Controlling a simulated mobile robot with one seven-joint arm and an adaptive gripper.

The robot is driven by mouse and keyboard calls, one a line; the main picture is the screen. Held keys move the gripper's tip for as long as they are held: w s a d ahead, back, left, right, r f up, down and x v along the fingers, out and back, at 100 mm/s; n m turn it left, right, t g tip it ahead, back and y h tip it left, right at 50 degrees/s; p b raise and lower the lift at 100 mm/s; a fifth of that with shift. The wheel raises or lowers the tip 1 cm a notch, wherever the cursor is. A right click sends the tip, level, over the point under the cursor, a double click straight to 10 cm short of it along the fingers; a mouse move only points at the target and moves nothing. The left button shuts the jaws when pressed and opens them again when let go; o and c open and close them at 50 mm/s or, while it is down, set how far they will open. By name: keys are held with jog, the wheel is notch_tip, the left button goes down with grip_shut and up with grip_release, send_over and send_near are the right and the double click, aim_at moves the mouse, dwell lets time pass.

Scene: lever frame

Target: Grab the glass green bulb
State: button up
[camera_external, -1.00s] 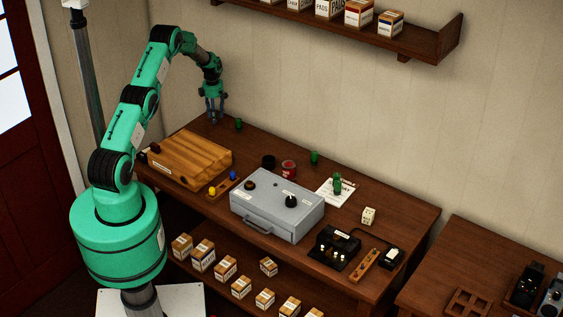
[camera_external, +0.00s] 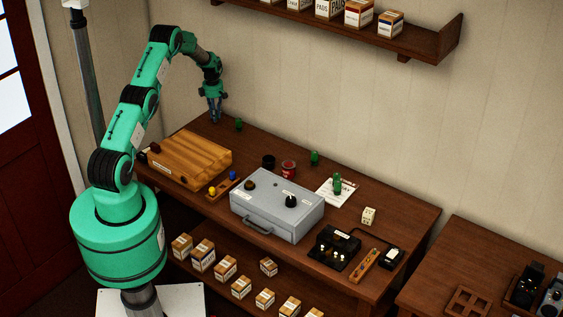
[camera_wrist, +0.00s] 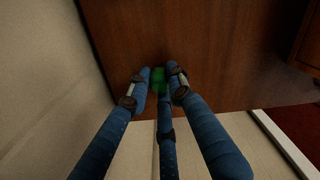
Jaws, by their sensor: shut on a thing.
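My gripper (camera_external: 213,119) is low over the back left corner of the wooden table, with its blue fingers closed together. In the wrist view its fingertips (camera_wrist: 159,79) close around a small translucent green bulb (camera_wrist: 158,75). In the external view the fingers hide this bulb. Another small green item (camera_external: 239,125) stands on the table just right of my gripper, apart from it. Two more green items stand further right, one by the red tin (camera_external: 314,157) and one on a white paper sheet (camera_external: 337,185).
A wooden block or board (camera_external: 190,158) lies in front of my gripper. A grey metal box (camera_external: 277,207), a red tin (camera_external: 288,169) and a black device (camera_external: 334,249) stand along the table (camera_external: 400,222). The wall is close behind my gripper.

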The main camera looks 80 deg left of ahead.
jog(key=shift+r, duration=0.1)
jog(key=shift+r, duration=0.65)
jog(key=shift+s+d+r, duration=0.1)
jog(key=shift+d+r, duration=0.05)
jog(key=shift+r, duration=0.4)
jog(key=shift+s+d+r, duration=0.1)
jog(key=shift+r, duration=0.45)
jog(key=s+d, duration=0.2)
jog(key=d, duration=0.2)
jog(key=s+d+r, duration=0.1)
jog(key=s+d, duration=0.1)
jog(key=d, duration=0.3)
jog(key=s+d, duration=0.2)
jog(key=d, duration=0.2)
jog(key=shift+s+d+r, duration=0.2)
jog(key=shift+s+d, duration=0.15)
jog(key=shift+s, duration=0.05)
